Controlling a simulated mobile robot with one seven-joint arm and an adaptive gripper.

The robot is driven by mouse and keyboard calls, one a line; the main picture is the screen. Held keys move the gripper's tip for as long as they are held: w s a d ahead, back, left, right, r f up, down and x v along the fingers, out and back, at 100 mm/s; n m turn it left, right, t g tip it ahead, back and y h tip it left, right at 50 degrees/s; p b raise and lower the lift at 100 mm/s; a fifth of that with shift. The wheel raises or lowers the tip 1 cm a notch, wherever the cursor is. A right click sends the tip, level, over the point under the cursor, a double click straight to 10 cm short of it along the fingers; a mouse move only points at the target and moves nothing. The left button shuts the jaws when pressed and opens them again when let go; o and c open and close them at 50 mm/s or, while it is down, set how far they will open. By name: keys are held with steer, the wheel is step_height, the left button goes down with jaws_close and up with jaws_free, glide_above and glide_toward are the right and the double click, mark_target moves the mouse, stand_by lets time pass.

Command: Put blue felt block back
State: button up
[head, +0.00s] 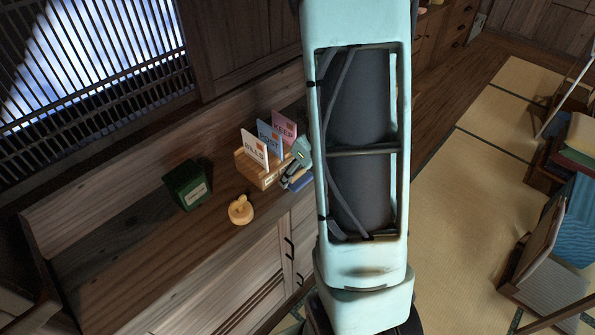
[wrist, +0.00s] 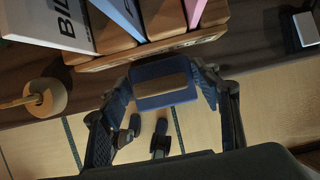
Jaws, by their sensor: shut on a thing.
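The blue felt block (head: 299,183) is dark blue with a tan strip; in the wrist view it (wrist: 165,97) sits between my two fingers. My gripper (head: 293,174) is shut on it, and its fingers (wrist: 163,86) also show in the wrist view. The block is at the front of the wooden letter holder (head: 262,177), near the cabinet top's front edge. I cannot tell whether it touches the holder or the top. My arm hides part of the cabinet to the right.
The holder carries upright cards marked BILLS (head: 254,148), POST (head: 269,135) and KEEP (head: 284,126). A dark green box (head: 187,186) and a rounded light-wood object (head: 241,210) stand to its left. Tatami floor (head: 455,205) lies right of my arm.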

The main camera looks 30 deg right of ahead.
steer(key=o, duration=1.1)
steer(key=shift+r+p, duration=0.25)
steer(key=shift+p, duration=0.1)
steer(key=p+v, duration=0.3)
steer(key=v, duration=0.8)
steer(key=shift+s+d+r, duration=0.1)
steer(key=shift+s+r, duration=0.1)
steer(key=shift+r, duration=0.1)
